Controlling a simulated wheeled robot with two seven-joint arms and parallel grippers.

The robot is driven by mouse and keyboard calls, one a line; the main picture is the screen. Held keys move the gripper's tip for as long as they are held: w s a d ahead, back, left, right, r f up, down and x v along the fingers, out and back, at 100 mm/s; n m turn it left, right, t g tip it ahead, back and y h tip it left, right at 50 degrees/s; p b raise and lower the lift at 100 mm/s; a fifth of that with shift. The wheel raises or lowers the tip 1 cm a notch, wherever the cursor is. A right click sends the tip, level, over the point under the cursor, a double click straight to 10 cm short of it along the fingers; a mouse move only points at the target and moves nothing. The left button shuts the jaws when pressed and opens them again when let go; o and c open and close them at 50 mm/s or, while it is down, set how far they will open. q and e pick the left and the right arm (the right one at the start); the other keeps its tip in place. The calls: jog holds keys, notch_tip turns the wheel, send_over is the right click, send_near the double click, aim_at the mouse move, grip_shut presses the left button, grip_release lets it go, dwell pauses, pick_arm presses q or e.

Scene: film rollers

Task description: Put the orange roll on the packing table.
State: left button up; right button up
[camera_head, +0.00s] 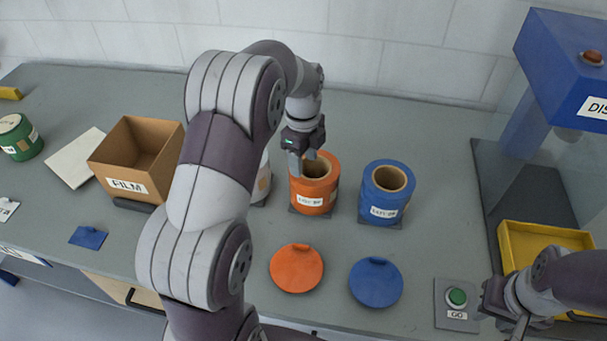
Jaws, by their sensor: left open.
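The orange roll (325,196) stands upright on a small dark base on the grey table (440,150), with a white label on its front and a hollow brown core. My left gripper (304,165) is open, pointing down at the roll's top left rim. I cannot tell whether its fingers touch the roll or straddle its wall. My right gripper (497,305) is at the lower right, beside the green GO button (457,297); its jaw state is unclear. I cannot tell which surface is the packing table.
A blue roll (379,207) stands close right of the orange one. A pale roll (262,184) is mostly hidden behind my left arm. Orange (297,268) and blue (376,284) discs lie in front. A FILM carton (128,187) and green roll (21,151) are left; a yellow tray (509,241) is right.

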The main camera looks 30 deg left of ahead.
pick_arm(q)
jog(key=s+d+n+p, duration=0.1)
jog(key=s+d+n, duration=0.2)
jog(key=s+n, duration=0.5)
jog(key=s+d+r+n+t+p, duration=0.1)
jog(key=s+d+n, duration=0.3)
jog(key=s+n, duration=0.5)
jog(key=shift+s+d+r+n, duration=0.25)
jog(key=shift+s+d+n, duration=0.05)
jog(key=shift+n, duration=0.9)
